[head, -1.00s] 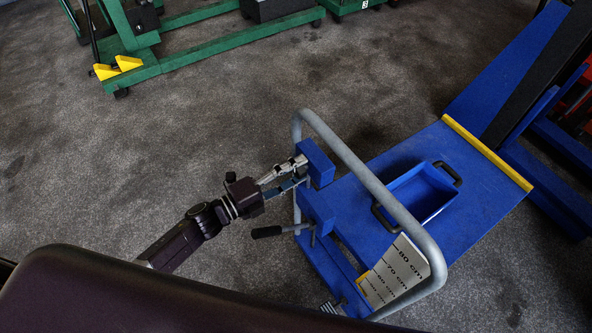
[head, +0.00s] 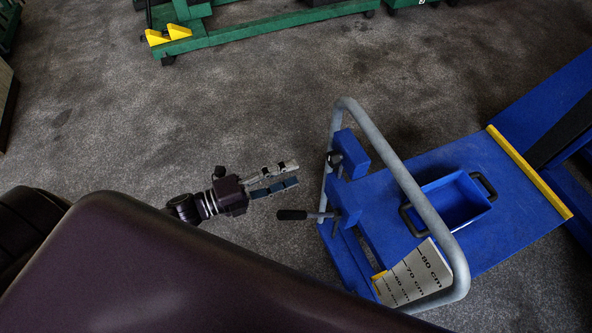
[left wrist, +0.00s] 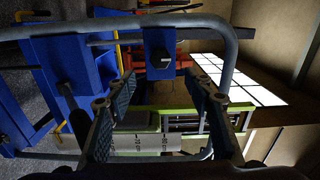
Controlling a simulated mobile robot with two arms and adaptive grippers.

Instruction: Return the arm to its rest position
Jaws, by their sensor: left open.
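My left gripper (head: 290,173) is open and empty in the middle of the head view, over the grey floor. It is left of the blue trolley jack (head: 455,155), with a gap between its fingertips and the jack's grey tubular handle frame (head: 391,163). A blue block with a dark knob (head: 350,154) sits at the frame's left side. Below it, a lever with a black grip (head: 291,215) sticks out to the left. In the left wrist view both fingers (left wrist: 160,88) stand apart, with the handle frame (left wrist: 130,22) beyond them. My right gripper is not in view.
A blue bin (head: 459,201) with dark handles sits on the jack's platform, near a yellow edge strip (head: 529,171). A scale plate (head: 415,274) marked in cm is at the front. A green jack (head: 235,32) stands at the back. The floor between is clear.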

